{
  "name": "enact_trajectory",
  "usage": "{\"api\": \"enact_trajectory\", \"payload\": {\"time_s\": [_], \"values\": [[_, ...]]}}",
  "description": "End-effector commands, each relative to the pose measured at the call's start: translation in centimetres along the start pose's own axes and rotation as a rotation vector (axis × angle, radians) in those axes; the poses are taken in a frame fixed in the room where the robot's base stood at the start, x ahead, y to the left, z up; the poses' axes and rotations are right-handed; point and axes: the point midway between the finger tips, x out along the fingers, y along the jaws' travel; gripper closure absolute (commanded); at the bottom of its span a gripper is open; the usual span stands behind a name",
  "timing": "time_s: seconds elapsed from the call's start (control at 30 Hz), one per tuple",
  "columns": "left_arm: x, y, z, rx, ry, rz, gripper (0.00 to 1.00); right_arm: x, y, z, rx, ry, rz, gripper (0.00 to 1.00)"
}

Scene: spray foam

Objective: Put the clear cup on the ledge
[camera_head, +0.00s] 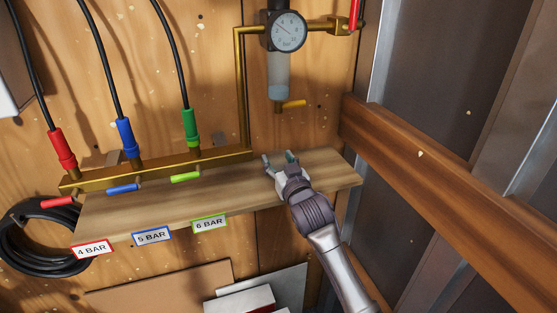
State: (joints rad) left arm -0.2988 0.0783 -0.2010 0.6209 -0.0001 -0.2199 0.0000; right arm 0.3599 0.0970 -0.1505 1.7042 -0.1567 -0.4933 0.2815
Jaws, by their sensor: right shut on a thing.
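The ledge (230,199) is a wooden board along the plank wall, with labels 4 BAR, 5 BAR and 6 BAR on its front edge. My right gripper (278,158) is over the right part of the ledge, its arm coming up from the lower right. Its fingers are apart around the clear cup, which is see-through and hardly shows between them. I cannot tell whether the cup touches the ledge. My left gripper is out of view.
A brass manifold (160,172) with red, blue and green hose fittings runs along the back of the ledge. A gauge (288,31) with a clear bowl hangs above the gripper. A wooden rail (440,180) stands to the right. The ledge's front strip is clear.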

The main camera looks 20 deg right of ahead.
Motion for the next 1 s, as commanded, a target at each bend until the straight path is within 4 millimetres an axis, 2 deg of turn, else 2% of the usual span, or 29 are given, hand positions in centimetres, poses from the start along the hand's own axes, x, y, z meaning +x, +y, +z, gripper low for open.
{"api": "enact_trajectory", "payload": {"time_s": [0.03, 0.17, 0.57, 0.67, 1.0], "values": [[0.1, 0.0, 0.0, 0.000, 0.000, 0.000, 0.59, 0.0, 0.0, 0.1, 0.000, -0.001, 0.000, 0.41], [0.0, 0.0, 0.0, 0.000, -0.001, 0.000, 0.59, 0.0, 0.0, 0.1, 0.000, -0.001, 0.000, 0.20], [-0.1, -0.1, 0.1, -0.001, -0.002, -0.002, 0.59, -0.2, 0.0, -0.2, 0.000, -0.001, 0.000, 0.19], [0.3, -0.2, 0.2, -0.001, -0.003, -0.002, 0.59, -1.5, 0.0, 0.0, 0.000, -0.001, 0.000, 0.19], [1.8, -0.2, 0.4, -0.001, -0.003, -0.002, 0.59, -8.7, 0.0, 0.1, 0.001, -0.001, 0.000, 0.19]]}}
